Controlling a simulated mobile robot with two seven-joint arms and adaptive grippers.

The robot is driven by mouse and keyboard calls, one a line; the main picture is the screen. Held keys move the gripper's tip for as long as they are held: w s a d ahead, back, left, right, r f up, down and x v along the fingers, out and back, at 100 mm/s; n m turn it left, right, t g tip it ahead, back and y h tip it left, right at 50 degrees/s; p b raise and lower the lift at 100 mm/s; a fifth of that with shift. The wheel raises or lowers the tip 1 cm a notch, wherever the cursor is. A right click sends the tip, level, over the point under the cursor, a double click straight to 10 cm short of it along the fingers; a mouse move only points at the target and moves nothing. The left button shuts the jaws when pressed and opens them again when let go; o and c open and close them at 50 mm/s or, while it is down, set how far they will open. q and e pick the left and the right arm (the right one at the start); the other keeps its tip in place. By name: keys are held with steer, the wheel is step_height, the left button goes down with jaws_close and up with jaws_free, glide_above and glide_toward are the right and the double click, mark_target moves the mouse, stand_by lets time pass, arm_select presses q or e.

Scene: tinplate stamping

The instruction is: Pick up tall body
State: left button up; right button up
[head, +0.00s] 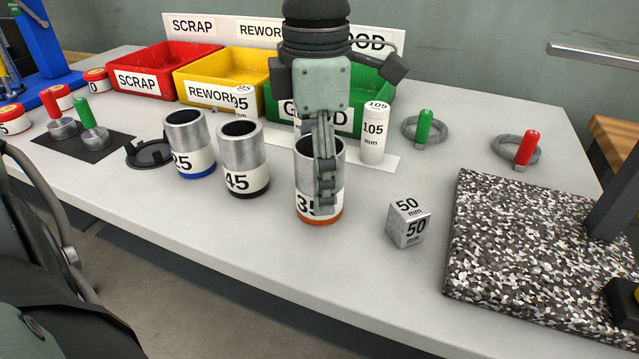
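Three open metal cans stand upright on the table: one with a blue base marked 25 (188,135), one with a black base marked 45 (240,150) and one with an orange base marked 35 (305,170). None carries the word tall, and they look alike in height. My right gripper (325,195) points straight down at the orange-based can, with a finger across its near side. The fingers line up with my view, so the far finger and any grip are hidden. The can appears to rest on the table. My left gripper is not clearly in view.
Red (165,58), yellow (222,66) and green (378,90) bins stand behind. A white 105 mm cylinder (374,145) stands close behind the gripper. A 50 mm block (407,224) and a speckled plate (530,260) are to the right. The table front is clear.

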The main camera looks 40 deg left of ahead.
arm_select(q)
steer(key=c, duration=1.2)
steer(key=shift+r, duration=0.15)
step_height(320, 180, up, 28)
steer(key=p, duration=0.1)
arm_select(e)
steer(key=s+f, duration=0.2)
steer(key=f, duration=0.1)
steer(key=d+f, duration=0.1)
steer(key=shift+s+f, duration=0.4)
